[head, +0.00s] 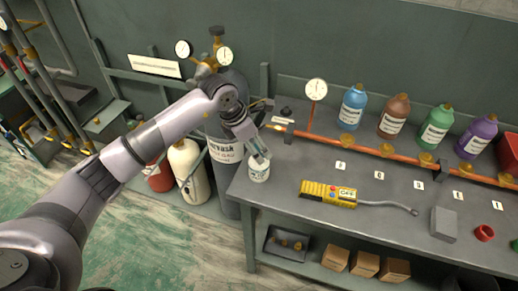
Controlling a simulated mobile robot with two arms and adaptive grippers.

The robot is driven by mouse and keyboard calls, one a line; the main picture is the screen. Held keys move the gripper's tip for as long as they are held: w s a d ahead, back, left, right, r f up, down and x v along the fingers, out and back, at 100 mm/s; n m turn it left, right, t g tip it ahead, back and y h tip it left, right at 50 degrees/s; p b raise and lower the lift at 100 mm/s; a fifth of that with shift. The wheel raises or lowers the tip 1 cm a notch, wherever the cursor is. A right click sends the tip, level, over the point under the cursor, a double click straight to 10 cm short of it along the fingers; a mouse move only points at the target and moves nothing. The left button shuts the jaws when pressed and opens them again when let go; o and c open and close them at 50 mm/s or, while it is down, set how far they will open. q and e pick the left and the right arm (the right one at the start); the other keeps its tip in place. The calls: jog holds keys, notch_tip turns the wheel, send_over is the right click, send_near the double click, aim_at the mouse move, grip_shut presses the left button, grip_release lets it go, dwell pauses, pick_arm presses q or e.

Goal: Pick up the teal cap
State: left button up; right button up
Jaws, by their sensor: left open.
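My left gripper (259,156) reaches in from the left and points down at the bench's left end. It is open, with its fingertips at or just above the top of a small white labelled can (259,174). A small pale teal patch shows between the fingers, but I cannot tell whether it is the teal cap or part of the gripper. The fingers hide most of the can's top. No other teal cap stands out. My right gripper is not in view.
An orange pipe (375,151) with brass valves runs along the grey bench (290,179). Blue, brown, green and purple bottles stand behind it. A yellow detector (328,194), grey block (443,224) and red cup (485,233) lie in front. A tall grey cylinder (224,150) stands left of the bench.

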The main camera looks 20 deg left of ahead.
pick_arm(q)
jog(key=shift+x, duration=1.35)
jog(key=shift+c, duration=0.5)
jog(key=c, duration=0.9)
